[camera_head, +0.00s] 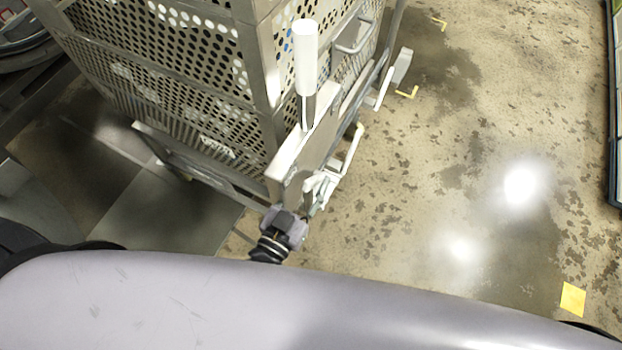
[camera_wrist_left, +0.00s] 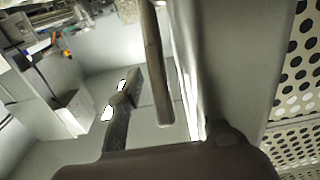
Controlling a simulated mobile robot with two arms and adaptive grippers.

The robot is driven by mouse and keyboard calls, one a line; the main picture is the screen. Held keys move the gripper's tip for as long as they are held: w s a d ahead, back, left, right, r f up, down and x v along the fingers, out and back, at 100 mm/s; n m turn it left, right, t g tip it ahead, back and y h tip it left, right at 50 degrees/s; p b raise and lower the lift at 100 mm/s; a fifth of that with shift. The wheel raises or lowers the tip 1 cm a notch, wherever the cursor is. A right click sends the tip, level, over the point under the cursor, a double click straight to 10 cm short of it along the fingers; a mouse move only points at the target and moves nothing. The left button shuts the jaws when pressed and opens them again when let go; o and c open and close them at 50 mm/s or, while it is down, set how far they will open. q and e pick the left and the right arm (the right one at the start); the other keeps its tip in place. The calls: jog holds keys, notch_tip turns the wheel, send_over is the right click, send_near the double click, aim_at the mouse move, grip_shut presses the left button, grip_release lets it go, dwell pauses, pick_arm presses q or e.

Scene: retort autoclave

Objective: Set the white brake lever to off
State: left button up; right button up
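A white cylindrical handle (camera_head: 305,58) on a metal shaft stands nearly upright at the cart's corner in the head view. I take it as the brake lever. My left gripper (camera_head: 284,224) is low beside the cart's end plate, well below the handle and apart from it. Its fingers are mostly hidden there. In the left wrist view one dark finger stands on the left and a dark knuckle shows on the right, with a gap between. A grey round-ended bar hangs in that gap; I cannot tell what it is. My right gripper is not in view.
The perforated metal basket cart (camera_head: 190,75) fills the upper left. Open concrete floor (camera_head: 450,190) lies to the right.

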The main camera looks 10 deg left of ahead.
pick_arm(q)
grip_shut()
dwell(0.5)
dwell(0.4)
